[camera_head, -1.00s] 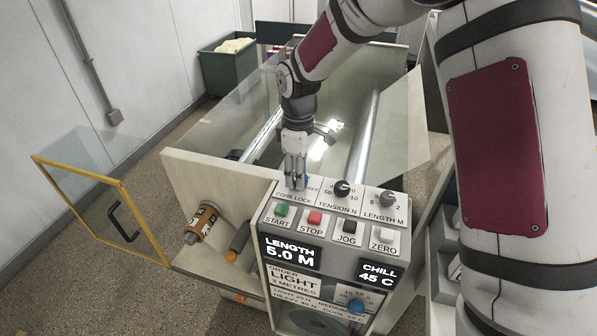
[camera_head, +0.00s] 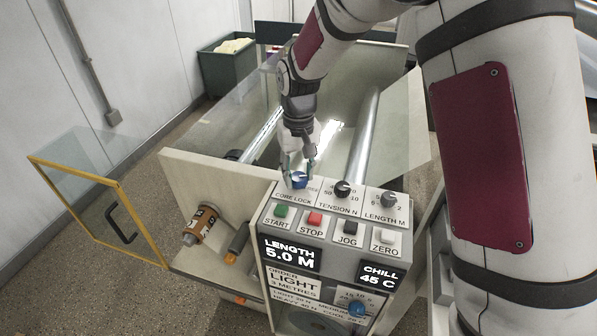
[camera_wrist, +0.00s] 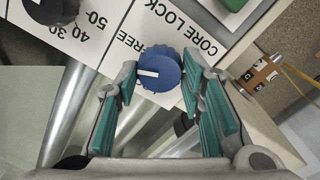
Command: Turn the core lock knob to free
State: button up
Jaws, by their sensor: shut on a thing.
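The core lock knob (camera_head: 299,181) is blue with a white pointer line, at the far left of the control panel top (camera_head: 331,212). In the wrist view the knob (camera_wrist: 160,70) sits between the teal finger pads of my gripper (camera_wrist: 157,76), its white line pointing to the picture's left. The FREE label is printed beside it and partly hidden by the knob. My gripper (camera_head: 298,170) comes down from above and is shut on the knob. The knob's other position label is hidden.
The tension knob (camera_head: 342,189) and length knob (camera_head: 388,199) stand to the right on the same panel. START, STOP, JOG and ZERO buttons (camera_head: 315,219) lie in front. Metal rollers (camera_head: 362,135) and clear guards are behind. A yellow-framed door (camera_head: 100,215) stands open at left.

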aim_at(299, 176)
jog(key=shift+m, duration=2.3)
jog(key=o, duration=1.1)
jog(key=shift+o, duration=0.2)
notch_tip(299, 176, up, 12)
